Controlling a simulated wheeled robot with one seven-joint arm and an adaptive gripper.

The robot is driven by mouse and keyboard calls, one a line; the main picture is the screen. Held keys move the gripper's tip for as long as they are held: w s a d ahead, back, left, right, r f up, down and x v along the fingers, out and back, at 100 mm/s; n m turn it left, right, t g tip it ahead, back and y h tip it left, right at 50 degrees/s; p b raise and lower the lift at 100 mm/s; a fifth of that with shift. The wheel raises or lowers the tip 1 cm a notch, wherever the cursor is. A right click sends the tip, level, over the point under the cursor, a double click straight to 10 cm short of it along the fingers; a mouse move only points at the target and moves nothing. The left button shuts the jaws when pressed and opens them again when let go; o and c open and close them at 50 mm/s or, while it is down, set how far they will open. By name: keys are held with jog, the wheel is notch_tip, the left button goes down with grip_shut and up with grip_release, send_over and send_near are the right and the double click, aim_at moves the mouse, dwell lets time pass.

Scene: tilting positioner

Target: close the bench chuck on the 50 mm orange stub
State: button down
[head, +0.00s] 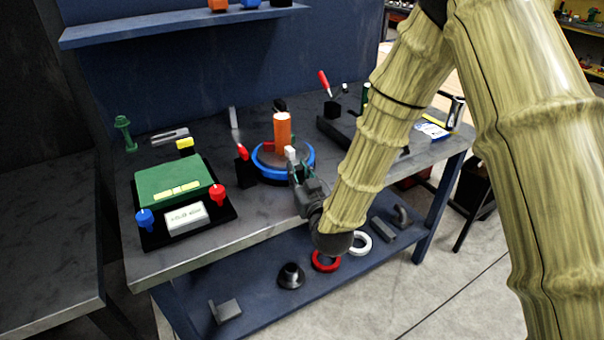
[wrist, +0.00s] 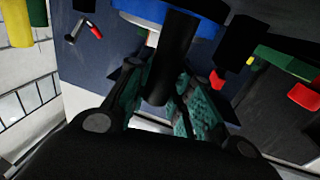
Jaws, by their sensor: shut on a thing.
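The orange stub (head: 282,128) stands upright in the bench chuck, whose blue ring (head: 311,160) sits on the bench. A red part and a white block (head: 290,152) show beside the stub's foot. My gripper (head: 295,172) is at the near side of the chuck. In the wrist view the gripper (wrist: 170,88) is shut on a black round bar (wrist: 178,50), with a teal-lined finger on each side. The bar reaches up to the blue ring (wrist: 200,22). The stub is not visible there, and my gripper hides part of the chuck in the head view.
A red-handled lever (head: 242,152) stands close left of the chuck. A green box (head: 172,180) with red and blue knobs lies further left. A dark fixture (head: 338,130) is at the right. Rings and dark parts lie on the lower shelf (head: 255,300).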

jog(key=shift+a, duration=0.15)
jog(key=c, duration=1.3)
grip_release()
jog(key=shift+o, duration=0.2)
jog(key=v, duration=1.2)
